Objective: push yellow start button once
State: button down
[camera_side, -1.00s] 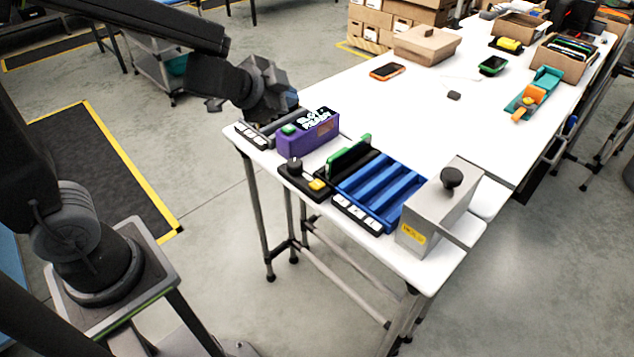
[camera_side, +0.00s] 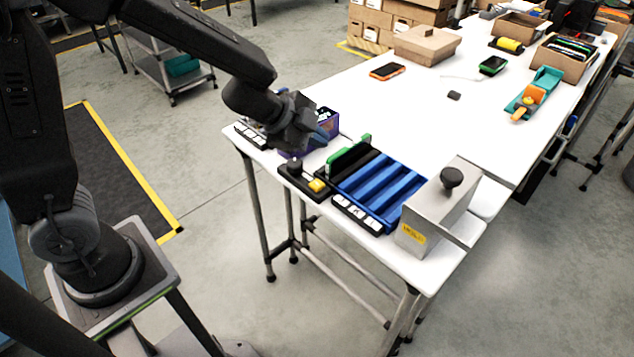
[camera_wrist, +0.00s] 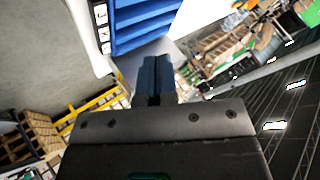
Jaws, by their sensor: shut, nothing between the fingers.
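The yellow start button (camera_side: 318,185) sits on a small black box (camera_side: 296,186) near the front edge of the white table, beside a black knob (camera_side: 295,165). My gripper (camera_side: 328,131) is shut and empty. In the side view it is in front of the purple box (camera_side: 331,118) and hides much of it, up and behind the button. In the wrist view the shut fingers (camera_wrist: 157,75) point up the picture, and the button does not show there. I see a gap between my gripper and the button.
A blue ribbed tray (camera_side: 382,190) and green-and-black holder (camera_side: 350,155) stand right of the button. A grey box with a black knob (camera_side: 452,178) is at the table's right corner.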

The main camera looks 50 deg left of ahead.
aim_at(317, 185)
jog(key=shift+f, duration=4.35)
jog(key=shift+f, duration=0.4)
jog(key=shift+f, duration=0.45)
jog(key=shift+r, duration=0.9)
jog(key=shift+r, duration=2.5)
